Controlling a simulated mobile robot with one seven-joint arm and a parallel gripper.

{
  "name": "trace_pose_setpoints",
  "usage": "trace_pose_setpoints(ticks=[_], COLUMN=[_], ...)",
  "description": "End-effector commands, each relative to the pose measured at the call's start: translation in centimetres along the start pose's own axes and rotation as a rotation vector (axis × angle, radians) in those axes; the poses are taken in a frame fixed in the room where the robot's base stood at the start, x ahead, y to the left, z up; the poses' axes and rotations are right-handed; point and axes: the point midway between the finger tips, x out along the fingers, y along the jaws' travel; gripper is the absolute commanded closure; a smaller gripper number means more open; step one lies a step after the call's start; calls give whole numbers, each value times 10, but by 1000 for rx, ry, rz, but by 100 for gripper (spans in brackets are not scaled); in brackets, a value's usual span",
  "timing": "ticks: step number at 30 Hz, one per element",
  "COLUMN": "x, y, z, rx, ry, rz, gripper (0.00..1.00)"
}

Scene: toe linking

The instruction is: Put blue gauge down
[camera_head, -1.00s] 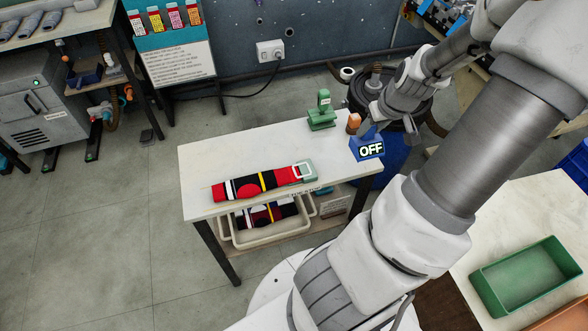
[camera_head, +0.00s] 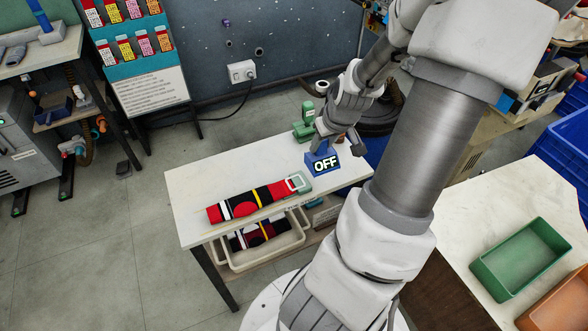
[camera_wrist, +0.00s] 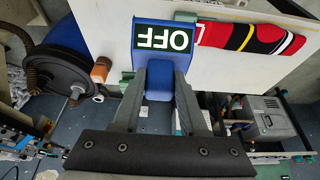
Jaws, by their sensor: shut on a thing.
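In the wrist view, both fingers (camera_wrist: 160,82) close on the gauge's blue grip, and the display (camera_wrist: 164,38) appears upside down.
A tray (camera_head: 265,258) with another sock is below. Bare tabletop lies behind the sock.

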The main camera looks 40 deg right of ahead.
Motion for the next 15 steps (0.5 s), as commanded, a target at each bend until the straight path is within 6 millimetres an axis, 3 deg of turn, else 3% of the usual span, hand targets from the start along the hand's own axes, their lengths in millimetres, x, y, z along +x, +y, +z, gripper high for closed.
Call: trace_pose_setpoints(ticks=[6,15], x=[28,51], y=[-28,-56], z=[-7,-16], rx=[-7,-4], ry=[0,1], rz=[-1,0], gripper=[100,100])
